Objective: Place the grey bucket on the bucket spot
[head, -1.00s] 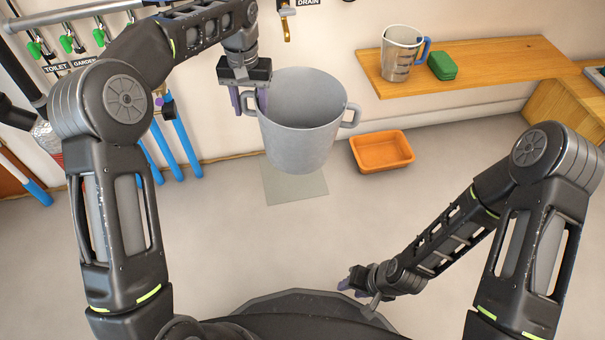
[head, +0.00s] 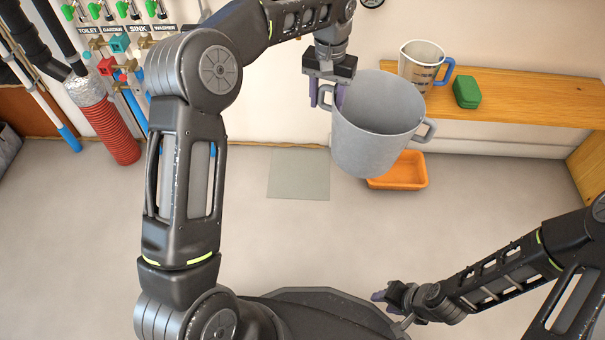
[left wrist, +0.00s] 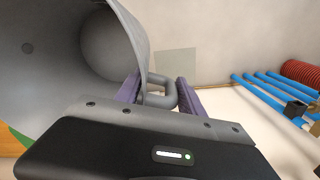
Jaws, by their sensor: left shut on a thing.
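The grey bucket (head: 378,130) hangs in the air, roughly upright, in the head view. My left gripper (head: 328,100) is shut on its left rim or handle; the left wrist view shows the bucket (left wrist: 75,45) with its handle (left wrist: 160,93) between the purple fingers of my left gripper (left wrist: 160,95). A flat grey-green square (head: 299,173) lies on the floor, left of and below the bucket; it looks like the bucket spot. It also shows in the left wrist view (left wrist: 176,62). My right gripper (head: 385,296) is low at the front, near my base; its fingers are too small to read.
An orange tub (head: 405,172) stands on the floor, partly hidden by the bucket. A wooden bench (head: 530,98) at the back right holds a measuring jug (head: 420,66) and a green box (head: 467,92). Pipes and a red hose (head: 110,133) line the left wall. The middle floor is clear.

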